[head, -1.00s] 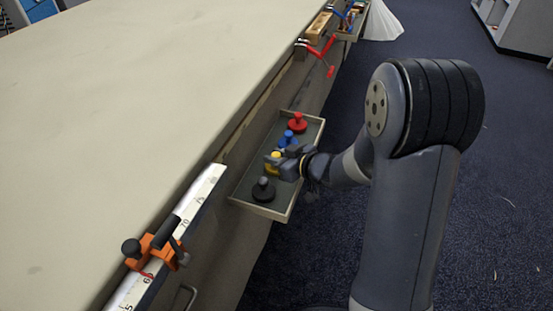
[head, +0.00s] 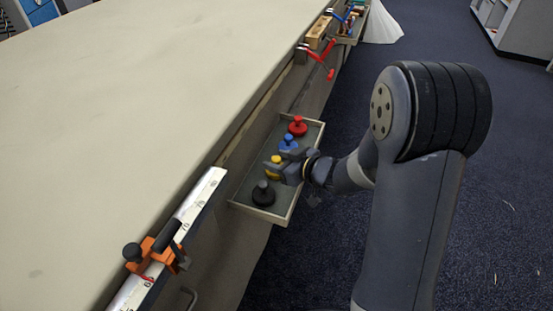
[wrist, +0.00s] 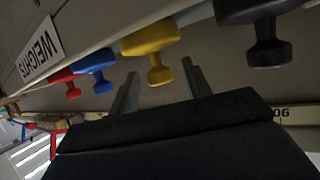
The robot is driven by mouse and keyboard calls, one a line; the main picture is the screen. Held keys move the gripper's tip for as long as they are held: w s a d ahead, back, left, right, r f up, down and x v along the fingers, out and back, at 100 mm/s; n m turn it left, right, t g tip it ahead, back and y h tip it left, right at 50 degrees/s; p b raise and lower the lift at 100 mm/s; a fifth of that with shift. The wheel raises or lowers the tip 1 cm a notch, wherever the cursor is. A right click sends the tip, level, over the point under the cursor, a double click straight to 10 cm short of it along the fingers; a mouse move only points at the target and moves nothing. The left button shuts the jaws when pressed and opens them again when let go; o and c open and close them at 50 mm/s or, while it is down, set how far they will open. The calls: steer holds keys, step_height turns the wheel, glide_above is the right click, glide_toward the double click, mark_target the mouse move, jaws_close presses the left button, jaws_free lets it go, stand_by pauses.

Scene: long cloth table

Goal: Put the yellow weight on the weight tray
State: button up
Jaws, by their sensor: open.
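The weight tray (head: 287,207) is a shallow grey tray on the table's side. The yellow weight (head: 273,169) stands upright in it, between the blue weight (head: 288,142) and the black weight (head: 263,194). In the wrist view, the yellow weight (wrist: 150,42) appears upside down, its knob seen between my two fingertips. My gripper (head: 284,163) is open, right beside the yellow weight, partly covering it in the head view. My gripper's fingers (wrist: 160,75) show a gap around the knob, with no visible hold on it.
A red weight (head: 297,126) stands at the tray's far end. A "WEIGHTS" label (wrist: 40,50) shows in the wrist view. A white ruler (head: 205,192) with an orange clamp (head: 160,252) runs along the table edge. Red-handled clamps (head: 322,61) hang farther along it.

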steer(key=p+v, duration=0.2)
steer(key=v, duration=0.9)
steer(key=shift+p, duration=0.3)
steer(key=shift+c, duration=0.6)
